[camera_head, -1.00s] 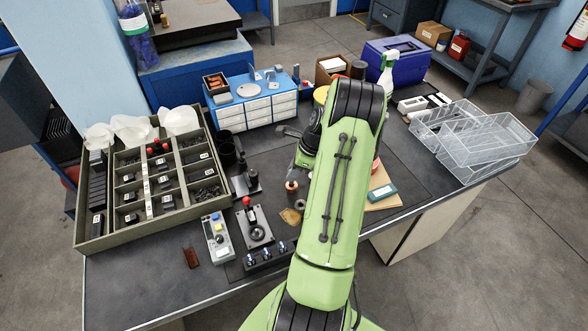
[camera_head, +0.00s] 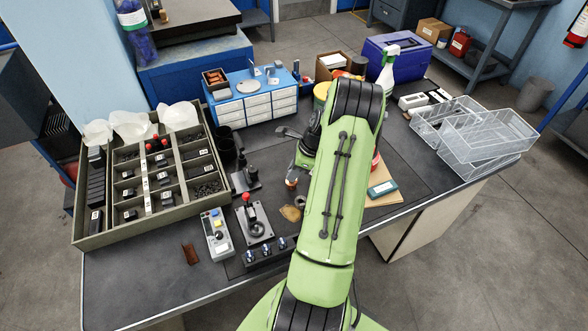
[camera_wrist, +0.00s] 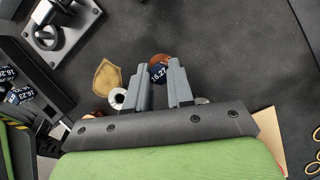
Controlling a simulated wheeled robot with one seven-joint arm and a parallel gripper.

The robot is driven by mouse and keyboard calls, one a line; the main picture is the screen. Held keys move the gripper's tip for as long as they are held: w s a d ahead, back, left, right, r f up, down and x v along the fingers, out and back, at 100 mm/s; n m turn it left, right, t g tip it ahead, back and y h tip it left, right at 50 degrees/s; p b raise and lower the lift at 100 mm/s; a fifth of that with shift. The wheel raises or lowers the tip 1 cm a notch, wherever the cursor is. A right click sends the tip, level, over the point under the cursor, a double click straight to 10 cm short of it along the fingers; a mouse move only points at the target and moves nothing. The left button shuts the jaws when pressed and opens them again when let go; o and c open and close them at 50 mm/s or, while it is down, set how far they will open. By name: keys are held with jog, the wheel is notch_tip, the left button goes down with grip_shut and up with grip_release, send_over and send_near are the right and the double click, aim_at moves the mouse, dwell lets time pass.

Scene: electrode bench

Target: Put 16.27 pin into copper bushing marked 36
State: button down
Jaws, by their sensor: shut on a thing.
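My gripper (camera_wrist: 160,88) is shut on the dark pin (camera_wrist: 157,73), whose blue-black end reads 16.27 between the fingers in the wrist view. A round copper piece (camera_wrist: 161,59) shows just behind the pin's end, largely covered by it; no 36 is readable. I cannot tell whether the pin is above the copper piece or partly in it. In the head view the copper piece (camera_head: 291,183) stands on the dark mat, directly below my gripper, which is mostly hidden by my green arm.
A grey ring (camera_wrist: 117,97) and a tan patch (camera_wrist: 107,77) lie close by. A lever press (camera_head: 255,228) and a button box (camera_head: 216,236) stand in front. A divided tray (camera_head: 95,238) with labelled pins is on the left. A spray bottle (camera_head: 388,70) stands behind.

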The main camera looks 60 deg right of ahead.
jog(key=shift+f+b, duration=0.4)
jog(key=shift+f, duration=0.5)
jog(key=c, duration=0.9)
grip_release()
jog(key=shift+r, duration=0.1)
jog(key=p+v, duration=0.4)
jog(key=v, duration=1.1)
jog(key=shift+s+r, duration=0.15)
jog(key=shift+r, duration=0.1)
jog(key=shift+d, duration=0.1)
